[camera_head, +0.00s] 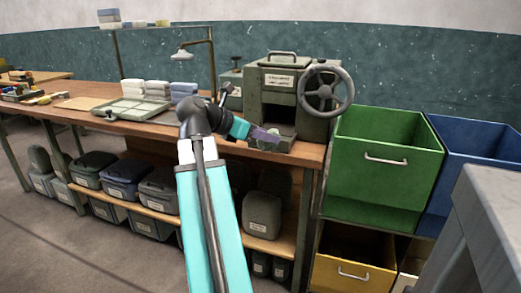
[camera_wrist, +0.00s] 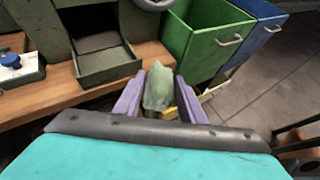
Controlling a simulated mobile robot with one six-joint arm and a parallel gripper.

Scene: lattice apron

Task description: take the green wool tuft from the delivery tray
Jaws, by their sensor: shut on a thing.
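The green wool tuft (camera_wrist: 158,92) is a pale green lump between the purple fingers of my gripper (camera_wrist: 159,84) in the wrist view. My gripper is shut on it, with a finger on each side. In the head view my gripper (camera_head: 264,134) is by the front of the machine, and the tuft cannot be made out there. The delivery tray (camera_wrist: 108,68) is a dark, shallow metal tray below the machine's opening. It looks empty in the wrist view, and the tuft shows to its right. The tray (camera_head: 284,144) is partly behind my gripper in the head view.
The grey-green machine (camera_head: 280,82) has a handwheel (camera_head: 326,91) at its right. Green (camera_head: 385,165) and blue (camera_head: 480,160) bins stand right of the wooden bench (camera_head: 165,128), with a yellow bin (camera_head: 352,262) below. A flat green tray (camera_head: 130,108) and folded stacks lie left.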

